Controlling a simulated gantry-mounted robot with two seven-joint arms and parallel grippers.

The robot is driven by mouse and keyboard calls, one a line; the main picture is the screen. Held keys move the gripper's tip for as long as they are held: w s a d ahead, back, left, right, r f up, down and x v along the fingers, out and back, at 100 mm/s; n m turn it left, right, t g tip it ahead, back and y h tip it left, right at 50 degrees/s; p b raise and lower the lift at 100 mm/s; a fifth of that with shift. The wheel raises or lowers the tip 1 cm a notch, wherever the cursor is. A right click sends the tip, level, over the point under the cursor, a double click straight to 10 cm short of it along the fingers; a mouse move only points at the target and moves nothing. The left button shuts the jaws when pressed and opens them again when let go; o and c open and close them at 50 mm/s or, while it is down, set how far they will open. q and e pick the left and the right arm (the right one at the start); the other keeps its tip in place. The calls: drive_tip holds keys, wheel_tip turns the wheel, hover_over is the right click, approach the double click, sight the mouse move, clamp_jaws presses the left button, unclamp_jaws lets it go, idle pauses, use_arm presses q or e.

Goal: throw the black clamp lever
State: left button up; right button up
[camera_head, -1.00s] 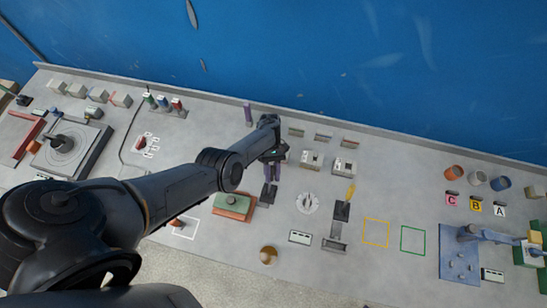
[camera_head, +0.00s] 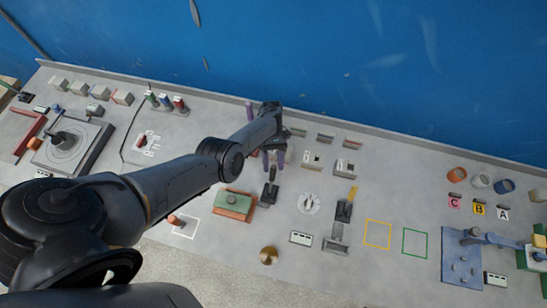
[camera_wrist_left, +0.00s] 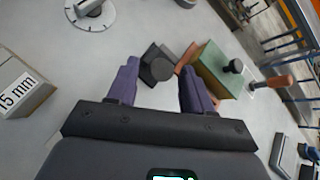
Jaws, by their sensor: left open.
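The black clamp lever (camera_head: 272,175) stands on a small dark base on the grey bench in the head view, right of the green-topped block. In the left wrist view its round black knob (camera_wrist_left: 158,68) shows between the purple fingers. My left gripper (camera_head: 273,160) is open and empty. In the head view its fingers are just behind the lever, toward the blue wall. I cannot tell the exact height of the fingers over the knob. My right gripper is not in view.
The green-topped block (camera_head: 234,204) on a red-brown base is close to the lever's left. A white dial (camera_head: 309,203) and a yellow-tipped lever (camera_head: 351,193) are to its right. A brass knob (camera_head: 268,255) stands in front. Small boxes (camera_head: 312,160) are behind.

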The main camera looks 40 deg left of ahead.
use_arm(q)
drive_tip(key=b+v, duration=0.1)
drive_tip(key=v, duration=0.5)
drive_tip(key=shift+a+r, duration=0.2)
drive_tip(key=shift+w, duration=0.1)
drive_tip(key=s+a+f+m+t+y+p, duration=0.3)
drive_tip(key=s+a+m+t+y, duration=0.1)
drive_tip(key=s+a+m+y, duration=0.3)
drive_tip(key=s+d+r+m+t+p, duration=0.2)
drive_tip(key=s+d+r, duration=0.4)
drive_tip(key=d+r, duration=0.3)
drive_tip(key=s+d+r+m+t+p, duration=0.1)
drive_tip(key=s+d+r+m+t, duration=0.3)
drive_tip(key=d+r, duration=0.5)
drive_tip(key=s+m, duration=0.2)
drive_tip(key=s, duration=0.1)
drive_tip(key=shift+d+r+t+y+p, duration=0.25)
drive_tip(key=shift+r+t+y+p, duration=0.05)
drive_tip(key=shift+r+p, duration=0.05)
